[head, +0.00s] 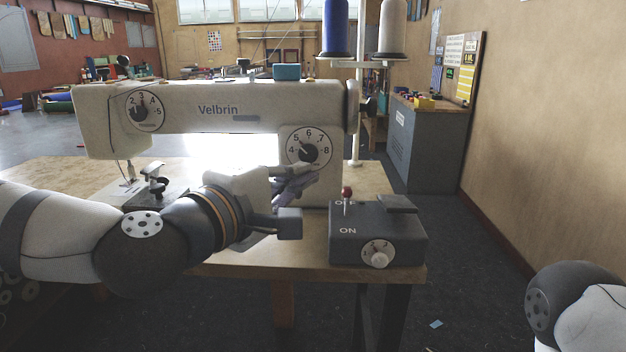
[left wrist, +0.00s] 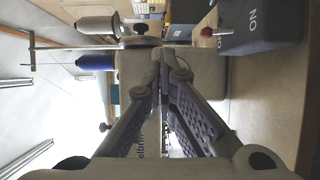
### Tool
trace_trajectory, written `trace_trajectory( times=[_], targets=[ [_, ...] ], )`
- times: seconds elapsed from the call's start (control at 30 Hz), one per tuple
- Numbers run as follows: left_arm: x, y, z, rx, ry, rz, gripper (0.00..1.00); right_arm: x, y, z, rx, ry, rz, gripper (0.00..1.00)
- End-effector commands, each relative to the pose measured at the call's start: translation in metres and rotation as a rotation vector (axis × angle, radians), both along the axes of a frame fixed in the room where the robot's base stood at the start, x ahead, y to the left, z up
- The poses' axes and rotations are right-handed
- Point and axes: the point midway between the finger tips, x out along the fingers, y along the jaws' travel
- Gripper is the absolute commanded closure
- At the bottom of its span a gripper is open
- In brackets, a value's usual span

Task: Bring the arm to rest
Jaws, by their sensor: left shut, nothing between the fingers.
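My left arm reaches in from the left over the front of the table. Its gripper (head: 300,177) is shut and empty, just in front of the right end of the white Velbrin sewing machine (head: 235,110), below the lower dial (head: 310,147). I cannot tell whether it touches the machine. In the left wrist view the two fingers (left wrist: 162,75) meet at their tips with nothing between them. The machine's body (left wrist: 200,75) is behind them. My right gripper is out of view; only part of my right arm shows at the lower right.
A dark control box (head: 378,240) with a red-tipped lever (head: 347,192) and a small dial stands right of my left gripper on the wooden table (head: 215,268). Blue (head: 335,28) and white (head: 392,28) thread spools stand behind. Open floor lies to the right.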

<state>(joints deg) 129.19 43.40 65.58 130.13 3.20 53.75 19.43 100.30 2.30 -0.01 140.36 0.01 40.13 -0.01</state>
Motion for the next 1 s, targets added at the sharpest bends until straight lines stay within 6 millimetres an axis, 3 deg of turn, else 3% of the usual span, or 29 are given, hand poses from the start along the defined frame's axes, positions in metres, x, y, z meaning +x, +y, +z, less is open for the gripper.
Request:
trace_trajectory(
  times=[0.4, 0.47, 0.5, 0.57, 0.67, 0.7, 0.77, 0.8, 0.9, 1.0],
  targets=[
    [-0.006, 0.004, 0.004, 0.000, 0.001, 0.000, 1.00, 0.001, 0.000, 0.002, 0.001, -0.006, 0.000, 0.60],
    [-0.007, 0.002, -0.002, 0.010, 0.011, -0.006, 1.00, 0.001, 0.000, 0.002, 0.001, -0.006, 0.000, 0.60],
    [-0.009, -0.001, -0.014, 0.030, 0.029, -0.016, 1.00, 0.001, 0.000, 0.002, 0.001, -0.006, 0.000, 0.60],
    [-0.016, -0.009, -0.048, 0.087, 0.079, -0.045, 1.00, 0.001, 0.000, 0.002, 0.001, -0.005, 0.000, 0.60],
    [-0.044, -0.023, -0.136, 0.239, 0.211, -0.133, 1.00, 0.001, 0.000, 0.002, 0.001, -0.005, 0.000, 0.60],
    [-0.061, -0.026, -0.173, 0.308, 0.266, -0.174, 1.00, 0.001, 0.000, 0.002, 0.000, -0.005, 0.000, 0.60],
    [-0.090, -0.025, -0.226, 0.411, 0.350, -0.242, 1.00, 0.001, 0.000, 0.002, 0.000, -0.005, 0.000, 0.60],
    [-0.113, -0.022, -0.259, 0.478, 0.405, -0.290, 1.00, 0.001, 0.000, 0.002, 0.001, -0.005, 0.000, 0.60],
    [-0.177, -0.004, -0.333, 0.651, 0.540, -0.422, 1.00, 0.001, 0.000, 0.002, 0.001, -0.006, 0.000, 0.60],
    [-0.250, 0.030, -0.392, 0.824, 0.673, -0.570, 1.00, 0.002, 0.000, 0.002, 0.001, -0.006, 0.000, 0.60]
  ],
)
